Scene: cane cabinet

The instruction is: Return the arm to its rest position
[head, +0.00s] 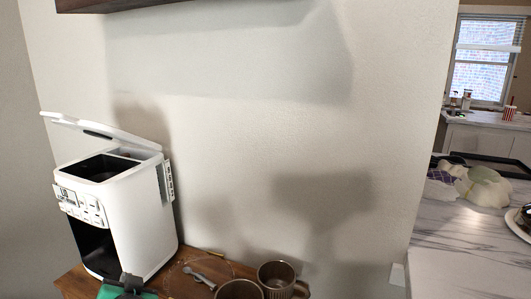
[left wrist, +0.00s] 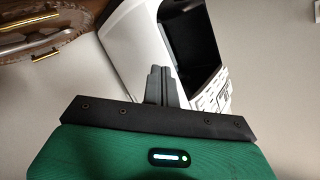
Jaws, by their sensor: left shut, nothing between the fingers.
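My left gripper (head: 131,284) shows at the bottom edge of the head view, in front of the lower part of a white coffee machine (head: 140,215). In the left wrist view the gripper's dark fingers (left wrist: 160,84) are together with nothing between them. The white machine (left wrist: 128,45) shows behind them there; I cannot tell whether they touch it. Its lid (head: 100,130) stands raised in the head view. My right gripper is in neither view.
The machine stands on a wooden top (head: 75,283). Beside it are two brown mugs (head: 278,272) (head: 240,289) and a small metal utensil (head: 199,278). A wall fills the middle. A marble counter (head: 450,240) with dishes is at the right.

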